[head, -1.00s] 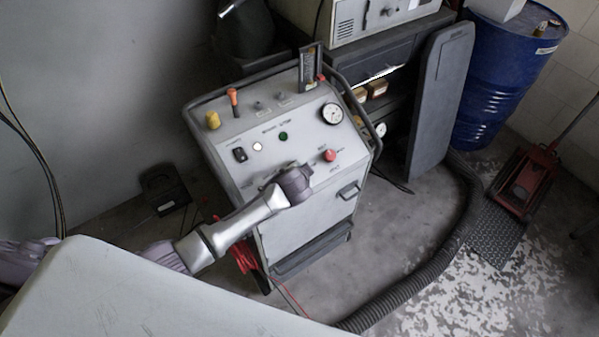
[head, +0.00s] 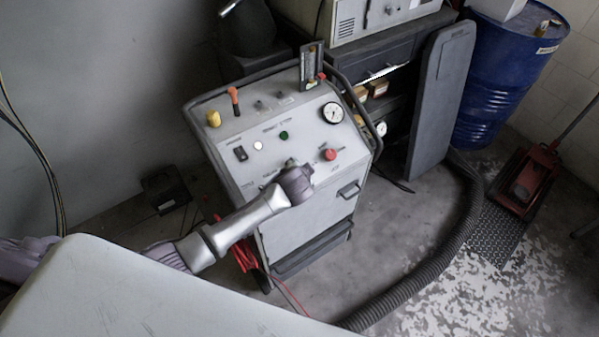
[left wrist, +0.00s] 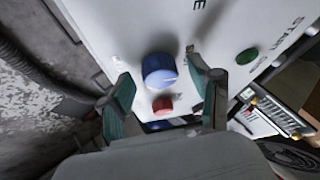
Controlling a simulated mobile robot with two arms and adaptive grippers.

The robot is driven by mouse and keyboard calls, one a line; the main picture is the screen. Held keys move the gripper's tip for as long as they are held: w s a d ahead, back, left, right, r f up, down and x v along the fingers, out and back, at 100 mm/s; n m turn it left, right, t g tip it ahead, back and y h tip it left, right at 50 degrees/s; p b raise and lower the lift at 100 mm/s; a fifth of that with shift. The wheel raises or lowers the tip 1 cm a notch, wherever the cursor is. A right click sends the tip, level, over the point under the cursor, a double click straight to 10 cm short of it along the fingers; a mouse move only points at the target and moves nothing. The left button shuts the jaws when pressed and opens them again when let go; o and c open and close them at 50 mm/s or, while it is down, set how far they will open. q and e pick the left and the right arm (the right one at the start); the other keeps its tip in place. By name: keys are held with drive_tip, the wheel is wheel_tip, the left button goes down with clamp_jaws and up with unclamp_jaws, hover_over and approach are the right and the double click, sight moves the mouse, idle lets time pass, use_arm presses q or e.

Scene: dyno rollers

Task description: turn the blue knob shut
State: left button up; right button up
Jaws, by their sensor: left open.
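The blue knob (left wrist: 160,70) stands on the pale front panel of the grey machine (head: 312,218). In the left wrist view it lies between the two fingertips of my left gripper (left wrist: 160,77), which are spread apart on either side of it. I see space between the knob and each finger; I cannot tell how far the fingertips reach along it. In the head view my left gripper (head: 297,183) is at the machine's panel and hides the blue knob. My right gripper is in neither view.
A red knob (head: 330,154) sits close by on the panel; in the wrist view a red knob (left wrist: 162,104) lies below the blue one. A gauge (head: 332,113) and a handle (head: 349,190) are nearby. A thick hose (head: 420,275) curves over the floor at right.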

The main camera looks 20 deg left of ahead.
use_arm(q)
drive_tip(key=v, duration=1.2)
drive_tip(key=shift+f, duration=0.1)
